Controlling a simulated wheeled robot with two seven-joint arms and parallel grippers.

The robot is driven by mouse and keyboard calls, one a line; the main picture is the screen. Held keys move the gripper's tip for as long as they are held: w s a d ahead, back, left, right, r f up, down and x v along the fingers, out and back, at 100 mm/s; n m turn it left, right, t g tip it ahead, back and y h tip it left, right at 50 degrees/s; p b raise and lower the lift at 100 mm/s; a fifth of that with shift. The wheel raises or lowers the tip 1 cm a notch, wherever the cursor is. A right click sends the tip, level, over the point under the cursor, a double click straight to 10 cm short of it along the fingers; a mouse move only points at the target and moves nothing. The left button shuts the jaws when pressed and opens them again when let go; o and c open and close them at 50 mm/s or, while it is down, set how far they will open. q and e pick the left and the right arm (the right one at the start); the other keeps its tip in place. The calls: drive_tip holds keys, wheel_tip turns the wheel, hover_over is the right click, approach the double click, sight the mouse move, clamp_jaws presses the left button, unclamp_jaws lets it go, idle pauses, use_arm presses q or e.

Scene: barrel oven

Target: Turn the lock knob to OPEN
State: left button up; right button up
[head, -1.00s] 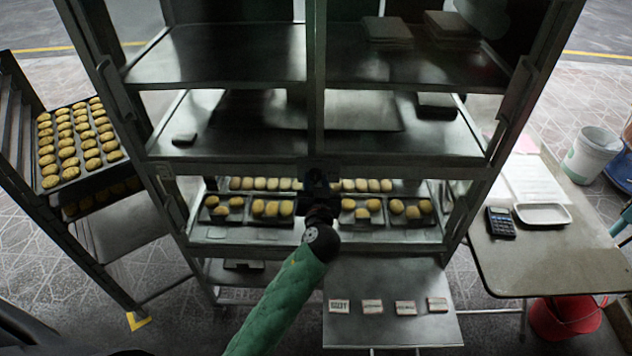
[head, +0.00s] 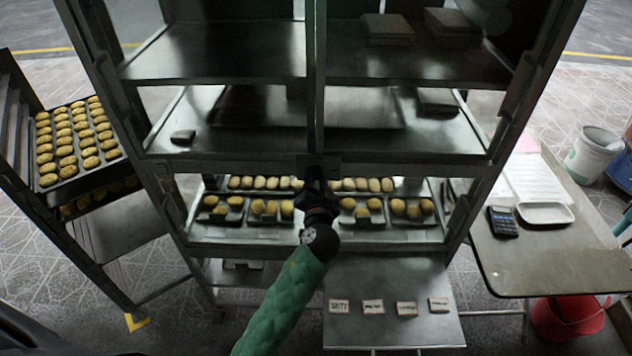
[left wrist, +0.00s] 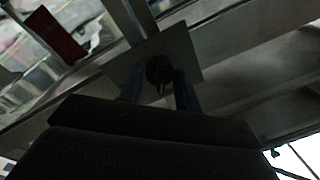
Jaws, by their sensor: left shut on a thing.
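The lock knob (left wrist: 159,72) is a dark round knob on a grey plate (left wrist: 183,48), at the middle post of the metal rack. In the left wrist view my left gripper (left wrist: 160,90) has its two bluish fingers on either side of the knob, shut on it. In the head view my left gripper (head: 317,182) reaches the front of the middle post, and it hides the knob there. No OPEN marking can be read in either view. My right gripper is not in view.
The metal rack (head: 225,52) holds pans of buns on a lower shelf. A small table (head: 392,280) with several labelled cards stands below right. A side table (head: 520,262) with a calculator is at right, and a bun tray (head: 98,168) at left.

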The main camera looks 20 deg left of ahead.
use_arm(q)
drive_tip(key=shift+m, duration=1)
drive_tip(key=m, duration=0.3)
drive_tip(key=shift+m+t+p, duration=0.3)
drive_tip(key=shift+m+p, duration=0.1)
drive_tip(key=shift+m, duration=0.5)
drive_tip(key=shift+m+h+p, duration=0.4)
drive_tip(key=shift+m+p, duration=0.1)
drive_tip(key=shift+m, duration=0.9)
drive_tip(key=m+p, duration=0.1)
drive_tip(key=m, duration=0.1)
drive_tip(key=shift+m, duration=0.3)
drive_tip(key=shift+m+t+p, duration=0.3)
drive_tip(key=shift+m+p, duration=0.05)
drive_tip(key=shift+m, duration=0.15)
drive_tip(key=o, duration=1)
drive_tip(key=shift+s+f, duration=0.15)
drive_tip(key=shift+s, duration=0.05)
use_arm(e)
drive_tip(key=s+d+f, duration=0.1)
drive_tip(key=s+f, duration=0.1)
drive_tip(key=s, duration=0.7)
use_arm(q)
drive_tip(key=shift+b+v, duration=1.85)
drive_tip(key=shift+v, duration=1.85)
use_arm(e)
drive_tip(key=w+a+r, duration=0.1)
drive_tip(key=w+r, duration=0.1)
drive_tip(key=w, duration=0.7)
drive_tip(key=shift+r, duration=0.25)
